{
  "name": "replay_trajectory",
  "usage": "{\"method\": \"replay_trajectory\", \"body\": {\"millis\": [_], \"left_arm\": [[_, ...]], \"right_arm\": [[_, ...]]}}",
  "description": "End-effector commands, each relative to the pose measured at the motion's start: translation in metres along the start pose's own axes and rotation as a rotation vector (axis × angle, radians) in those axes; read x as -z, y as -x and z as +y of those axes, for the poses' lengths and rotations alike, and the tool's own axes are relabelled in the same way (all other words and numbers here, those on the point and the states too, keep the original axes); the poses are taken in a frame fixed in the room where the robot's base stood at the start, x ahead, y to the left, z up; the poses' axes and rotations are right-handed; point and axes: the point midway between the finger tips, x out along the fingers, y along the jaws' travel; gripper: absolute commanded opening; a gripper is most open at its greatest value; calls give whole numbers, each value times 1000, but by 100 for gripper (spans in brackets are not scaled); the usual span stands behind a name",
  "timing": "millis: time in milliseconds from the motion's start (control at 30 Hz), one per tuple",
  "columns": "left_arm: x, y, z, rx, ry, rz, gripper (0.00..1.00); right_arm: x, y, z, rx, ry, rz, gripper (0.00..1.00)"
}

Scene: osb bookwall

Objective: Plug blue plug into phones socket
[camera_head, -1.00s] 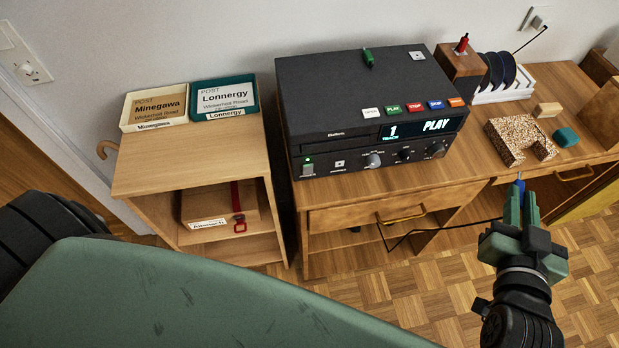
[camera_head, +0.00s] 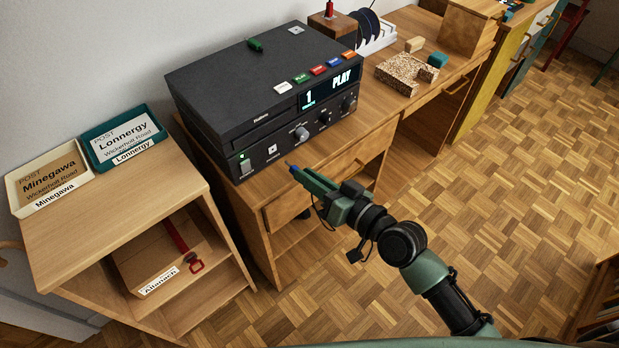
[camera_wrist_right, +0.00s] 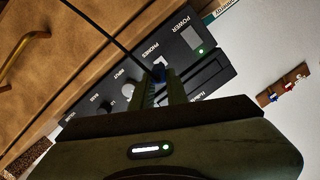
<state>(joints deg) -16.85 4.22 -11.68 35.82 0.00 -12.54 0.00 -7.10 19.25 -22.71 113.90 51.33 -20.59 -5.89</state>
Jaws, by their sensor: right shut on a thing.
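The blue plug (camera_head: 291,167) is held at the tip of my right gripper (camera_head: 303,175), whose green fingers are shut on it. The black player (camera_head: 262,85) stands on the desk with its front facing my gripper. The phones socket (camera_head: 272,149) is a small light square on the front panel, between the power switch and the input knob. The plug is just in front of the panel, below and right of the socket in the head view. In the right wrist view the plug (camera_wrist_right: 159,72) overlaps the socket area under the PHONES label. I cannot tell whether they touch. My left gripper is out of view.
A green plug (camera_head: 255,44) lies on the player's top. A red plug (camera_head: 329,9) stands on a wooden block behind. A black cable (camera_wrist_right: 105,27) crosses the wrist view. A shelf with post trays (camera_head: 125,138) stands left. Floor at right is clear.

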Motion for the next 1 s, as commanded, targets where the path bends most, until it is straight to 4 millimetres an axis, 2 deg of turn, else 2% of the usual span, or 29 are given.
{"method": "replay_trajectory", "body": {"millis": [100,233,800,1000], "left_arm": [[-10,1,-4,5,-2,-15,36],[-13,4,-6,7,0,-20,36],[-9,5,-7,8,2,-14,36],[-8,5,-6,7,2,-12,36]], "right_arm": [[0,0,0,0,0,0,0],[1,1,0,-1,2,-2,0],[8,-44,0,0,-1,1,0],[9,-54,0,0,0,0,0]]}}
